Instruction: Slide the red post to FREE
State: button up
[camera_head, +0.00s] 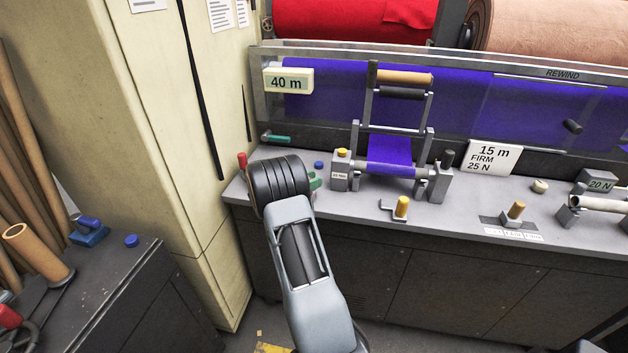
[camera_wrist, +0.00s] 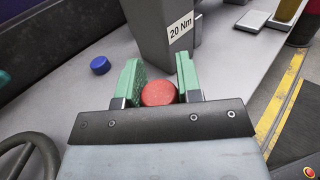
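The round top of the red post (camera_wrist: 159,93) shows in the wrist view, between the two green fingers of my gripper (camera_wrist: 160,80). The fingers stand apart on either side of it. A narrow gap seems to show at the right; contact at the left is hard to judge. In the head view my gripper (camera_head: 315,181) is over the left end of the grey bench, and my arm hides whatever is between the fingers. A red-topped handle (camera_head: 242,160) shows just left of my gripper there. No FREE label is readable near the red post.
A grey block marked 20 Nm (camera_wrist: 172,35) stands just beyond the fingers. A blue button (camera_wrist: 100,65) lies to the left.

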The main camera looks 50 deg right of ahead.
jog(key=shift+o, duration=1.4)
jog(key=shift+s+a, duration=0.15)
jog(key=shift+s, duration=0.1)
jog(key=shift+o, duration=0.9)
jog(key=shift+w, duration=0.1)
jog(key=b+v, duration=0.1)
jog(key=v, duration=1.2)
jog(key=shift+a, duration=0.4)
jog(key=shift+w, duration=0.1)
jog(key=s+a+f+m+y, duration=0.2)
jog(key=s+f+m+y, duration=0.15)
jog(key=f, duration=0.25)
jog(key=s+a+r+m+y, duration=0.1)
jog(key=s+a+m+y, duration=0.4)
jog(key=s+a+y, duration=0.2)
jog(key=s+a+r+m+t+y+p, duration=0.1)
jog(key=s+a+r+m+t+y, duration=0.2)
jog(key=a+r, duration=0.4)
jog(key=s+a+r+m+t+y+p, duration=0.2)
jog(key=s+a+r+m+t+y, duration=0.1)
jog(key=s+a+r, duration=0.3)
jog(key=shift+a+r+m+t+y, duration=0.35)
jog(key=shift+a+r+t+y, duration=0.3)
jog(key=shift+a+r+t, duration=0.15)
